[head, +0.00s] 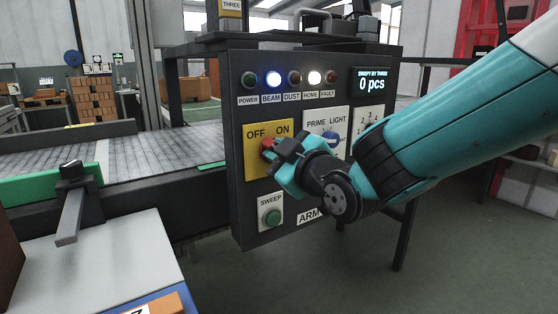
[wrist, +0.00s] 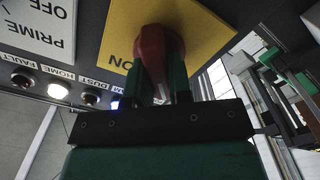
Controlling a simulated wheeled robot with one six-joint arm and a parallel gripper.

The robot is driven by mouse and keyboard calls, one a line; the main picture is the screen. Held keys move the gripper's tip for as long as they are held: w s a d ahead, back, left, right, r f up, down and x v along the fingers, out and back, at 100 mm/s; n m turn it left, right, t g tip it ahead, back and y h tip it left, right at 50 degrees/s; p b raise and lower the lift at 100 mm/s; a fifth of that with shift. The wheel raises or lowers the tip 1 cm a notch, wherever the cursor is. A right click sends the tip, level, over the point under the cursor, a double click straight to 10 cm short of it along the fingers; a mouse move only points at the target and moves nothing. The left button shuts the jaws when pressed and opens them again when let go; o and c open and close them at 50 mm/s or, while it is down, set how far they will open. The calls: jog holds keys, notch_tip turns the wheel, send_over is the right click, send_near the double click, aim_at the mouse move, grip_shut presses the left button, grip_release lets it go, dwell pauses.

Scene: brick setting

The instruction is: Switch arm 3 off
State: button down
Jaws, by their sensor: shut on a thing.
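The control panel (head: 240,200) has a yellow OFF/ON plate (head: 256,160) with a red rotary knob (head: 267,143). My gripper (head: 274,152) is at the plate with its jaws closed around the knob. The wrist view shows the red knob (wrist: 152,48) between the two green fingers (wrist: 160,82). Which way the knob points is hard to tell behind the gripper. The POWER lamp (head: 249,81) looks dark; the BEAM lamp (head: 273,79) glows blue and the HOME lamp (head: 314,77) white. A sign reading THREE (head: 231,6) is above; the ARM label (head: 308,216) is partly hidden.
A PRIME/LIGHT plate with a blue knob (head: 331,137) is close right of my gripper. A green SWEEP button (head: 272,217) is below. A display (head: 371,81) reads 0 pcs. A conveyor (head: 60,156) and a lever (head: 70,205) stand left.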

jog(key=shift+a+r+n, duration=0.1)
jog(key=shift+n, duration=0.6)
jog(key=c, duration=1)
grip_release()
jog(key=shift+c, duration=0.2)
jog(key=b+v, duration=0.7)
jog(key=v, duration=1)
jog(key=shift+s, duration=0.2)
